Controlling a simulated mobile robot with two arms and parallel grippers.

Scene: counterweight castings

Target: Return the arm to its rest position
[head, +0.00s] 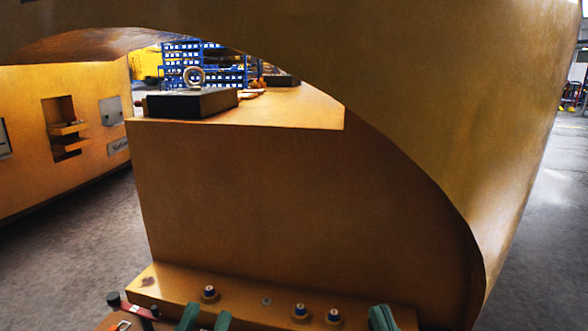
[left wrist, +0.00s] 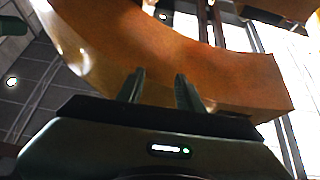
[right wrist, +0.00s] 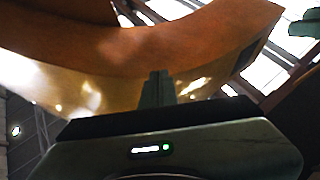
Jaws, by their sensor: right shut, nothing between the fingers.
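My left gripper (head: 205,318) shows at the bottom edge of the head view. Its two green fingers stand apart with nothing between them; they also show apart in the left wrist view (left wrist: 158,88). My right gripper (head: 381,318) is at the bottom right of the head view, its fingers together. In the right wrist view the closed fingertips (right wrist: 157,86) hold nothing. Both grippers are in front of a large orange casting (head: 290,200). In both wrist views a curved orange casting surface lies beyond the fingers, and I cannot tell the gap to it.
A low orange ledge (head: 240,288) with several bolt-like fittings is just ahead. A dark block (head: 190,104) with a ring on top sits on the casting. A curved orange casting (head: 470,100) arches over at the right. Grey floor (head: 80,245) is open at left.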

